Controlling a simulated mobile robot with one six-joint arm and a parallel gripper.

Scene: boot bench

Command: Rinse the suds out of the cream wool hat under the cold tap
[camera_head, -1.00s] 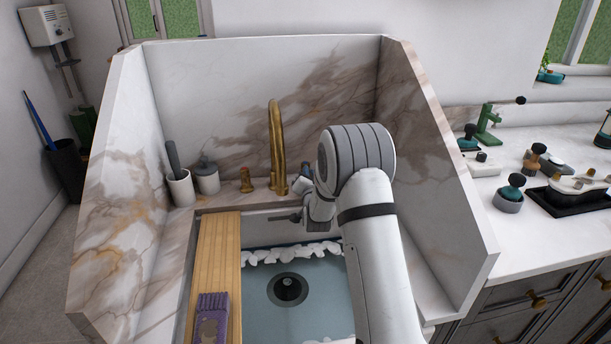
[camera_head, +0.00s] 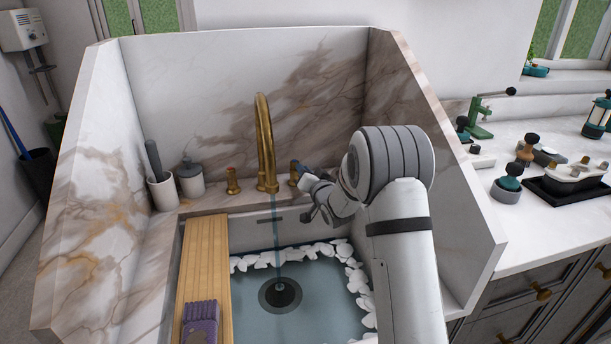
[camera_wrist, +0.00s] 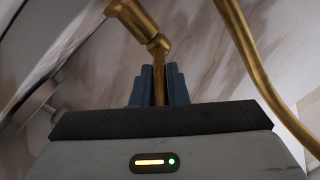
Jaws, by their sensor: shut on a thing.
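The brass spout (camera_head: 264,145) stands at the back of the sink, and a thin stream of water (camera_head: 277,240) falls from it to the drain (camera_head: 280,294). My gripper (camera_head: 301,172) is at the brass tap handle (camera_head: 293,175) right of the spout. In the wrist view my blue fingers (camera_wrist: 158,86) are shut on the handle's brass lever (camera_wrist: 159,70). White suds (camera_head: 300,255) line the back and right edges of the water in the basin. I do not see the cream wool hat; my arm covers the right part of the sink.
A wooden board (camera_head: 203,265) lies across the sink's left side with a purple brush (camera_head: 200,322) on it. A second brass handle (camera_head: 232,181) and two pots stand left of the spout. Tall marble walls (camera_head: 90,200) enclose the sink.

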